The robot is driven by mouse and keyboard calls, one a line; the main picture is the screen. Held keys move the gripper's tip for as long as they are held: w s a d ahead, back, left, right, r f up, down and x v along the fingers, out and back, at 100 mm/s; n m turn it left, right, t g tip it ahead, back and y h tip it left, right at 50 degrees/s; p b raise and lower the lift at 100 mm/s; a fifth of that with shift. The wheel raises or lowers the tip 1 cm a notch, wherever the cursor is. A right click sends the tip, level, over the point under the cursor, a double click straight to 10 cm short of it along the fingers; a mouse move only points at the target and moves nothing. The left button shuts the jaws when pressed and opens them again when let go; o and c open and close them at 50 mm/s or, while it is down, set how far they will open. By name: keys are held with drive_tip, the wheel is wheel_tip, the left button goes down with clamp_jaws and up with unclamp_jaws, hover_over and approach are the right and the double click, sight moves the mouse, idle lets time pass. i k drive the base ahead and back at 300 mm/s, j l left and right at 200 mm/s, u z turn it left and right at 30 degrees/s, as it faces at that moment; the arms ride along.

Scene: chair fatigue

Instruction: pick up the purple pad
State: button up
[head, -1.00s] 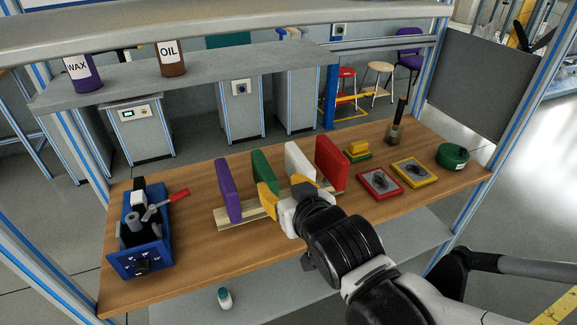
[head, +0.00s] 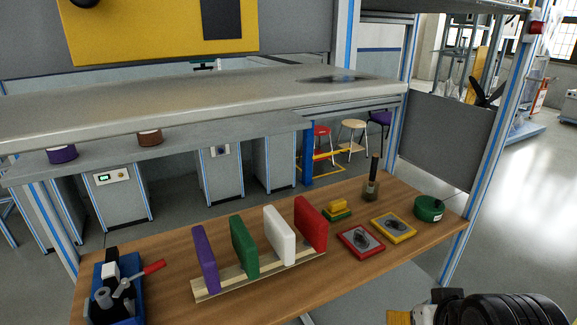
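The purple pad (head: 204,260) stands upright at the left end of a row of pads in a pale wooden rack (head: 213,288) on the workbench. Beside it in the rack stand a green pad (head: 244,248), a white pad (head: 279,236) and a red pad (head: 310,224). My gripper (head: 398,317) shows only in part at the bottom edge, right of and nearer than the rack, apart from all the pads. Its fingers are mostly cut off, so its opening cannot be told.
A blue tool box (head: 133,289) stands at the left of the wooden bench (head: 350,278). Right of the rack are a yellow-and-green block stack (head: 338,209), red (head: 361,242) and yellow (head: 393,226) framed trays, a brush (head: 372,180) and a green tin (head: 429,208). A grey shelf (head: 200,100) overhangs the back.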

sight(207, 261)
drive_tip(key=u, duration=1.3)
